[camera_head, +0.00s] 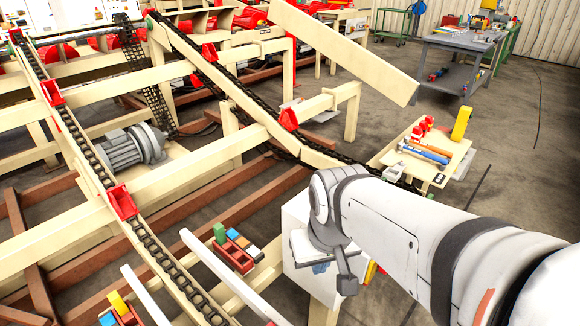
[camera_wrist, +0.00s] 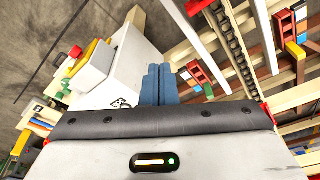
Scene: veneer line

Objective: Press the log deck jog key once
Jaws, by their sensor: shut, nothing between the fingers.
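A white box-shaped cabinet (camera_head: 297,215) stands beside the log deck, partly hidden behind my arm in the head view. It also shows in the wrist view (camera_wrist: 125,62), with a small dark mark (camera_wrist: 119,103) on its face close to my fingers. My gripper (camera_wrist: 157,72) has blue fingers shut together with nothing between them. The fingertips lie over the cabinet in the wrist view; I cannot tell whether they touch it. In the head view my gripper (camera_head: 320,267) is small and partly covered by my wrist. I cannot make out the jog key for certain; it may be hidden.
The log deck's chain (camera_head: 75,125) and cream beams fill the left. A cream board (camera_head: 345,50) slants overhead at the upper middle. A small table (camera_head: 455,165) with tools stands right of the cabinet. A grey workbench (camera_head: 455,60) is farther back. Bare floor lies at right.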

